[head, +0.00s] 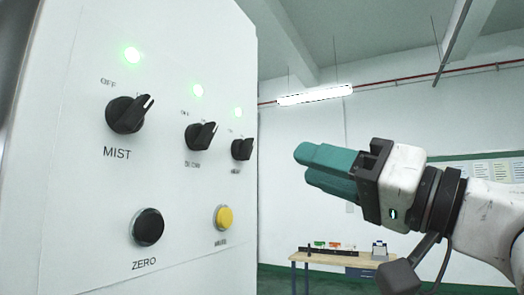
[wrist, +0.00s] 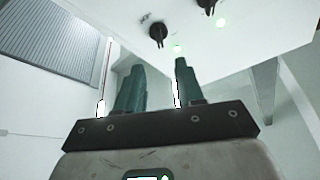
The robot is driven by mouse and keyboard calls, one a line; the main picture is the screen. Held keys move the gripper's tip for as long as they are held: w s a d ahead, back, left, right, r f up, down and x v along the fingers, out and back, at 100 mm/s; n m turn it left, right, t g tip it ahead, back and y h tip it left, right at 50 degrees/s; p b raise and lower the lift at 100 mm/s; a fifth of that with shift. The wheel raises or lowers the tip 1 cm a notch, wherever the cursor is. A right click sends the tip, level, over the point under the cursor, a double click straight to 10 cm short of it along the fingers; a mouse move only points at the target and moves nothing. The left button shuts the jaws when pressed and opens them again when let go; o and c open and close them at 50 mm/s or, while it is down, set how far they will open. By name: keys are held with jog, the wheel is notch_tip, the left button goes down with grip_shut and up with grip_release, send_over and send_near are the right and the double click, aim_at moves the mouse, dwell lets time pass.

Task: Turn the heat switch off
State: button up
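A white panel (head: 80,200) carries three black rotary switches, each with a lit green lamp above it. The big one, labelled MIST (head: 128,114), is nearest. The middle switch (head: 200,135) has a blurred label. The rightmost switch (head: 242,149), probably heat, has a label too small to read. The pointers of the nearer two tilt up to the right, away from the OFF mark by MIST. My gripper (head: 312,165) is right of the panel, apart from it and empty. In the wrist view its teal fingers (wrist: 160,68) have a gap; a switch (wrist: 157,33) shows beyond them.
A black ZERO button (head: 147,227) and a yellow button (head: 223,217) sit below the switches. A table (head: 340,260) with small items stands far back. The space between my gripper and the panel looks clear.

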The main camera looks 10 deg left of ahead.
aim_at(252, 148)
jog(key=p+x, duration=0.3)
jog(key=x, duration=0.7)
jog(key=shift+p, duration=0.3)
grip_shut()
